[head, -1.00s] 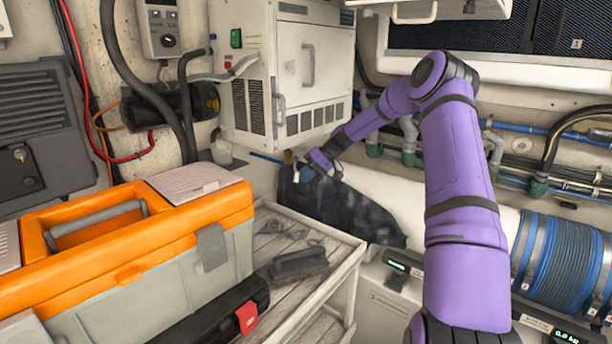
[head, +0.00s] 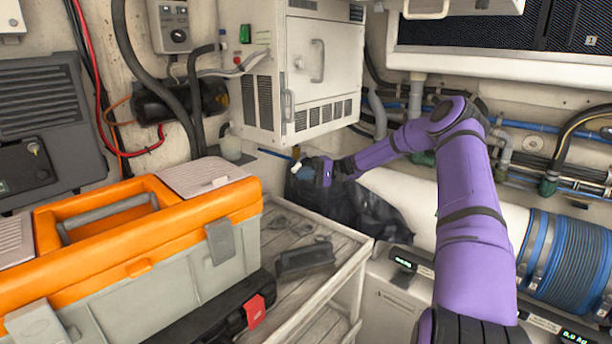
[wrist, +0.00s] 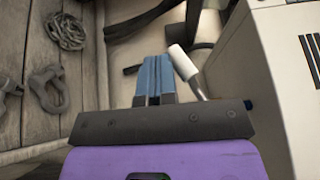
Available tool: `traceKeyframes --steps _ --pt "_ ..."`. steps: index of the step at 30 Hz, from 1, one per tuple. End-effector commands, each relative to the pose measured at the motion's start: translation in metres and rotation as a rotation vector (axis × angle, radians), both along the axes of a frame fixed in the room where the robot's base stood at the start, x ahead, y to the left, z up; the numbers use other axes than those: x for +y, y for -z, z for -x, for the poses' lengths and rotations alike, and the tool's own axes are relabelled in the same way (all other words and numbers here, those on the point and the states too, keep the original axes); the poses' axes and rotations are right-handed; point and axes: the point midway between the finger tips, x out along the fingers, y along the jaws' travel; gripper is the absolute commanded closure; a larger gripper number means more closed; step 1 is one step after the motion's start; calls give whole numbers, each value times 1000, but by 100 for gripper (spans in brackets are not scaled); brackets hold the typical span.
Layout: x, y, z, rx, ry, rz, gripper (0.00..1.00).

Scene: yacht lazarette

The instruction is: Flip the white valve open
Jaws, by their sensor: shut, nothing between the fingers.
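The white valve handle (wrist: 184,62) shows in the wrist view as a short white lever on a thin metal stem, tilted, just right of my fingers. My gripper (wrist: 155,78) has its two blue fingers together with nothing between them, and a gap shows between them and the handle. In the head view my gripper (head: 300,170) is by the blue pipe (head: 274,153) and a small brass fitting (head: 296,153), below the white cabinet's lower corner. The valve body is mostly hidden by my gripper, and the handle is too small there to make out clearly.
The white cabinet (head: 315,75) hangs close above my gripper. An orange and grey toolbox (head: 160,275) stands on the slatted bench (head: 300,225) at left. A black bag (head: 365,212) lies behind my wrist.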

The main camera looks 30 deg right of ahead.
Motion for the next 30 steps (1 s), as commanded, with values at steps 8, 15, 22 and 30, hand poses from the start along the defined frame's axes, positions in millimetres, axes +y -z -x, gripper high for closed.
traceKeyframes --steps 8,15,22,30 --pt "9 -9 3 70 -1 -218 100" --pt "14 -16 4 94 -1 -289 100" --pt "15 -19 5 94 0 -288 100" --pt "16 -19 5 93 0 -287 100"
